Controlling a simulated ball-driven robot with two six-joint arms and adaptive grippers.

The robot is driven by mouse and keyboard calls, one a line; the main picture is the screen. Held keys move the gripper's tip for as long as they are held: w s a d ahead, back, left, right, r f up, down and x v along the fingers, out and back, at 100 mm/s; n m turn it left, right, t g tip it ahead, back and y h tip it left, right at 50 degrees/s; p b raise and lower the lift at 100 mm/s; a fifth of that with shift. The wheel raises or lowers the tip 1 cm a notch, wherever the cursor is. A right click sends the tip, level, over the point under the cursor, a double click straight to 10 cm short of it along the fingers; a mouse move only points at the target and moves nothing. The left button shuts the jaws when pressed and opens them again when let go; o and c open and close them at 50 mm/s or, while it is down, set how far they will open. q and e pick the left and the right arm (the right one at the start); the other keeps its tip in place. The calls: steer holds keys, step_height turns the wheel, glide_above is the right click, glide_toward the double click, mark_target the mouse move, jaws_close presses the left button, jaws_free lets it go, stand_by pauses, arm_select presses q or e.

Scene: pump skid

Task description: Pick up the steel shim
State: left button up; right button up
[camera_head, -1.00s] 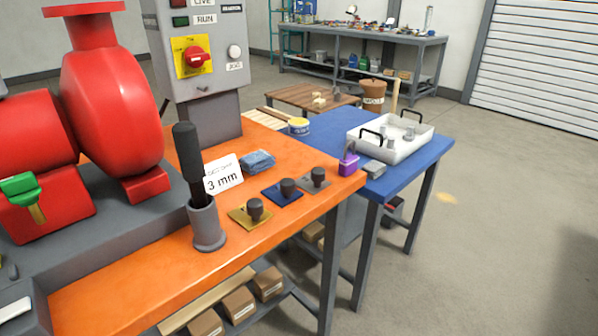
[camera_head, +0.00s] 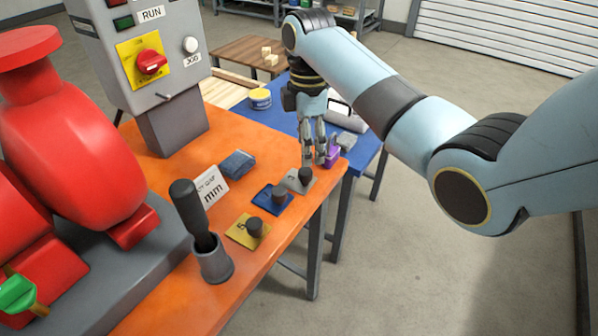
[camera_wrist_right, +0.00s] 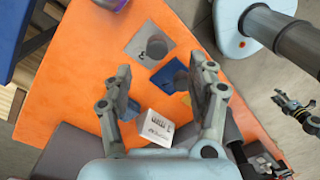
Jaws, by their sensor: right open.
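The steel shim (camera_head: 299,184) is a grey square plate with a dark round knob. It lies on the orange bench, the farthest right in a row of three shims. In the right wrist view the steel shim (camera_wrist_right: 138,46) shows beyond the fingertips, its plate marked 3. My right gripper (camera_head: 314,158) is open and empty. A small dark gripper shape (camera_wrist_right: 294,106), probably my left one, is at the wrist view's right edge.
A blue shim (camera_head: 267,201) and a yellow shim (camera_head: 240,231) lie beside it. A purple object (camera_head: 331,155) is at the bench corner.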

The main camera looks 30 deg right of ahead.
mark_target(306, 170)
step_height(306, 170, down, 3)
steer(key=shift+w+r, duration=0.1)
step_height(306, 170, down, 6)
steer(key=shift+r, duration=0.15)
steer(key=shift+c, duration=0.4)
jaws_close()
